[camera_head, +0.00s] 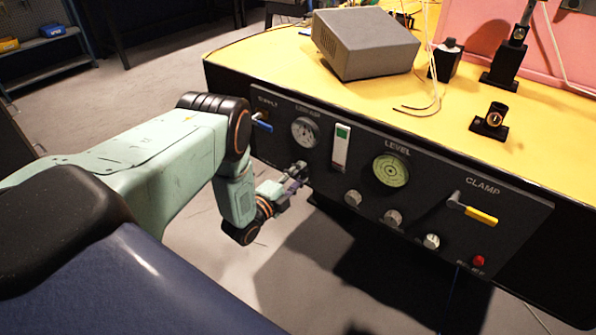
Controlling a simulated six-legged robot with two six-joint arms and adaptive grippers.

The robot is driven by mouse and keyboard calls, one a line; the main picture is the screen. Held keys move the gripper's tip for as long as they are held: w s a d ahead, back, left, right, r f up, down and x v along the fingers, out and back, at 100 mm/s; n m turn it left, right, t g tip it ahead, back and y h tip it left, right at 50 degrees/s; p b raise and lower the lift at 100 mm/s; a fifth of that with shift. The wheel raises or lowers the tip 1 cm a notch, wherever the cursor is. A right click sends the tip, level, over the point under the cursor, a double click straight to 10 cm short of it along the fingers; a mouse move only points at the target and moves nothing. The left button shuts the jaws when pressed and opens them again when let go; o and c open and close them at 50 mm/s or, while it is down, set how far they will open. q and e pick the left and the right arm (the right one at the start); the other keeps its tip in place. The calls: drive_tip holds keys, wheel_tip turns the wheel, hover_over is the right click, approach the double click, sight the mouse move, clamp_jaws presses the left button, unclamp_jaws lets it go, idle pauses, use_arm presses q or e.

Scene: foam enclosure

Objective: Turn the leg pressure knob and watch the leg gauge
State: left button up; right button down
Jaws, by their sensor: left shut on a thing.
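The dark control panel (325,180) runs along the front of the yellow-topped bench. A round white gauge (305,131) sits near its left end; its label and needle are too small to read surely, but it fits the leg gauge. My left gripper (297,172) is at the panel's lower edge, just below this gauge. It is shut on the leg pressure knob, which the fingers mostly hide. Three similar knobs stand in a row to the right: one (352,197), another (392,217) and a third (431,241). My right gripper is out of view.
The panel also carries a blue-handled supply valve (262,123), a white switch (341,148), a green level (391,171), a yellow clamp lever (480,215) and a red button (478,261). A grey box (365,45) stands on the bench. The floor left of it is clear.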

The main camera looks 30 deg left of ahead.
use_arm(q)
drive_tip(key=shift+m+p, duration=0.5)
drive_tip(key=shift+m, duration=0.7)
drive_tip(key=o, duration=1.1)
drive_tip(key=shift+o, duration=0.2)
drive_tip(key=s+a, duration=0.1)
drive_tip(key=s, duration=1.1)
